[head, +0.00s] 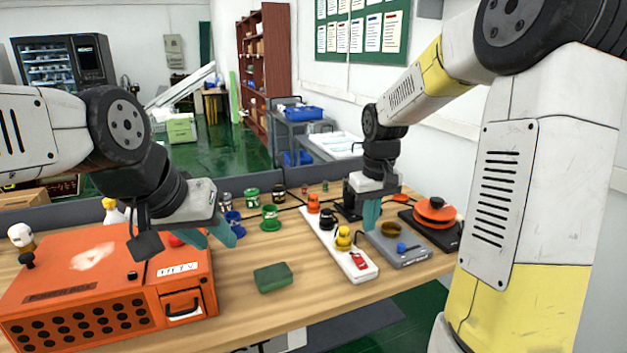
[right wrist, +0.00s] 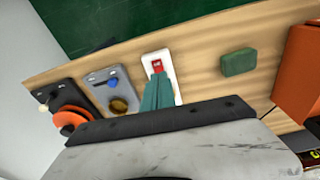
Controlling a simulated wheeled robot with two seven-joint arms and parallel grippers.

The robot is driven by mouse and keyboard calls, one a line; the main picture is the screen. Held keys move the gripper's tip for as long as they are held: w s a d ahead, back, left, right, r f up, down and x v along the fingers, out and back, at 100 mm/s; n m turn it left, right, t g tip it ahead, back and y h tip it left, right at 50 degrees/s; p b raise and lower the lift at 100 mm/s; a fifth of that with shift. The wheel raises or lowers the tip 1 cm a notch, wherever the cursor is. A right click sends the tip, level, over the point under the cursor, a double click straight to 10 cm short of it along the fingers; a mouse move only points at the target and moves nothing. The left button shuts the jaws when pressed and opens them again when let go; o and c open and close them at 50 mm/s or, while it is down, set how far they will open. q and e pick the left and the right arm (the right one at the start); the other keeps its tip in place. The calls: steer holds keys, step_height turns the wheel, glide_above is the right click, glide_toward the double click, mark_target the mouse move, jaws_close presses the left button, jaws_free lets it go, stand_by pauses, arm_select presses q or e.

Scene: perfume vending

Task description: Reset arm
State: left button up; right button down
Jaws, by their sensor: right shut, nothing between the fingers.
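My left gripper (head: 212,236) hangs beside the right end of the orange box machine, with its two teal fingers apart and nothing seen between them. My right gripper (head: 371,214) points down between the white panel (head: 322,236) and the grey box (head: 414,250). Its teal fingers are together and empty. In the right wrist view the closed fingers (right wrist: 157,92) cover part of the white panel (right wrist: 160,58), just below its red switch (right wrist: 157,66).
The orange box machine (head: 110,285) fills the table's left. A green block (head: 273,277) lies at the front middle. An orange disc device (head: 435,213) stands at the right. Several small green, blue and dark containers (head: 271,218) stand at the back. Wood around the green block is bare.

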steer(key=s+a+r+m+t+y, duration=0.1)
steer(key=s+r, duration=0.4)
steer(key=s, duration=0.5)
steer(key=s+a+r+m+t+y, duration=0.1)
steer(key=s+r+t, duration=0.2)
steer(key=s, duration=0.7)
step_height(320, 180, up, 2)
steer(key=shift+m+t, duration=0.3)
steer(key=shift+t, duration=0.1)
